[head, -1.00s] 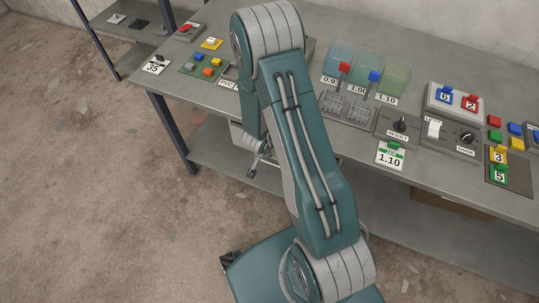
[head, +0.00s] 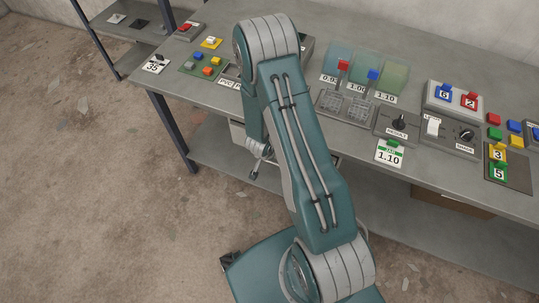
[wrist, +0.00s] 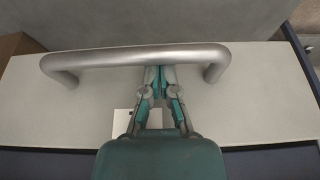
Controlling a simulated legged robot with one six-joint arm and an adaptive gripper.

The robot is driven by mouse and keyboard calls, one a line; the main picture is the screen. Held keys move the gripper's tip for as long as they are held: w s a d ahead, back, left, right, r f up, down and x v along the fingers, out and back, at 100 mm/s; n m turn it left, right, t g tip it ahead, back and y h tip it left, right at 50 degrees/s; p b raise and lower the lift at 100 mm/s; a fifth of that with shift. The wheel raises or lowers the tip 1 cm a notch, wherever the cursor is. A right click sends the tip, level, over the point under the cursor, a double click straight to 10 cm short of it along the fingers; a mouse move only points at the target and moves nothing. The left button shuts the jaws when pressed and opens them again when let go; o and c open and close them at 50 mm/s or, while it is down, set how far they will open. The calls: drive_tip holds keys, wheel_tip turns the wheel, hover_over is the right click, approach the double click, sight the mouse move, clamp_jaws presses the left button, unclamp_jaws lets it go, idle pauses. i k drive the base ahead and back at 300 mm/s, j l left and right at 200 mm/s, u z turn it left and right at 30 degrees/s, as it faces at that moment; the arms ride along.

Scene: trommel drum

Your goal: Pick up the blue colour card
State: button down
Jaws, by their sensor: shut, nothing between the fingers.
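A card marked 6 with a blue grip (head: 444,93) stands on a light block (head: 430,106) at the right of the bench in the head view. It is the blue-topped card I can make out; a blue piece (head: 535,133) at the right edge is cut off. My gripper (head: 257,165) is low in front of the bench's front edge, well left of these cards. In the wrist view my gripper (wrist: 160,72) is shut, with its fingertips at a grey bar handle (wrist: 130,57) on a pale front. Nothing shows between the fingers.
The bench (head: 330,25) carries a red card marked 2 (head: 469,100), yellow 3 (head: 497,152) and green 5 (head: 498,171) cards, a green-topped 1.10 card (head: 389,153) and a dial panel (head: 398,123).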

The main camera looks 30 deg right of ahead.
sight(444, 93)
drive_tip(key=k+j, duration=0.25)
drive_tip(key=j, duration=0.2)
drive_tip(key=k+j, duration=0.25)
drive_tip(key=j, duration=0.15)
drive_tip(key=k+j, duration=0.25)
drive_tip(key=j, duration=0.2)
drive_tip(key=i+j, duration=0.15)
